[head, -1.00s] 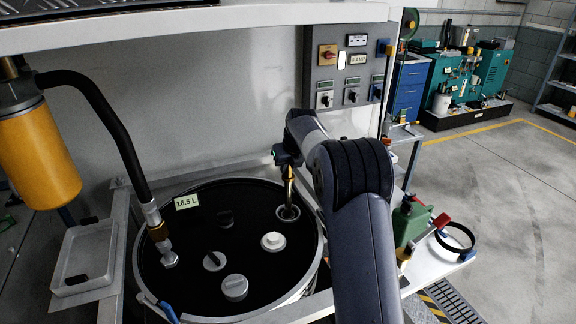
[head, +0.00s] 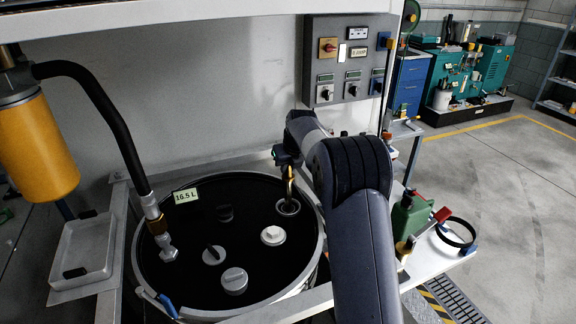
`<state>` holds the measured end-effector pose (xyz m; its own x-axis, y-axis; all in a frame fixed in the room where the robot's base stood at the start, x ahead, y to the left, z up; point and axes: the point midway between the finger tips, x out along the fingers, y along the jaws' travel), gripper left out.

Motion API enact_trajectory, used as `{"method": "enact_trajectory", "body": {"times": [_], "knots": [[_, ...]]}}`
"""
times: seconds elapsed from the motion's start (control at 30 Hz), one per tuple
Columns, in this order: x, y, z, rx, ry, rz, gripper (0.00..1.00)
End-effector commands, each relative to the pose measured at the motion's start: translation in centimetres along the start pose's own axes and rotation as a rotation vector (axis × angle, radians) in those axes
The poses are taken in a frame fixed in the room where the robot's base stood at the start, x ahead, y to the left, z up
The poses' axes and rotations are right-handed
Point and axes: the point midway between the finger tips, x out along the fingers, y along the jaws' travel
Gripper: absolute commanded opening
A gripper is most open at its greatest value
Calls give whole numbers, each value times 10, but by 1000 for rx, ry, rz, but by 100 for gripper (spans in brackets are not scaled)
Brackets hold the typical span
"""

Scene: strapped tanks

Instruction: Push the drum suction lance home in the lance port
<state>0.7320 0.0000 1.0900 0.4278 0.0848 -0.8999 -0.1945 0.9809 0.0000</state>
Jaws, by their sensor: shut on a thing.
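The drum (head: 252,308) stands at lower middle in the head view, with a black top labelled 16.5 L. The lance port (head: 288,207) is a pale ring at the right of the drum top. My gripper (head: 289,175) is above the port and shut on the brass-coloured suction lance (head: 291,188). The lance is roughly upright, with its lower end at or inside the port ring. How deep it sits cannot be told. My arm hides the area right of the port.
A black hose with a metal fitting (head: 163,238) meets the drum top at left. Several caps, including a white one (head: 273,235), stand on the top. A grey tray (head: 83,250) is at left.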

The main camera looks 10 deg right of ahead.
Motion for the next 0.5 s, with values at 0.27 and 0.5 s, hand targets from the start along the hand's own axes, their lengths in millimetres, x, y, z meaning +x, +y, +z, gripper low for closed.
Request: {"method": "enact_trajectory", "body": {"times": [0.27,0.5], "knots": [[7,0,-3,0,-1,0,0],[12,0,-6,0,-1,0,0]]}}
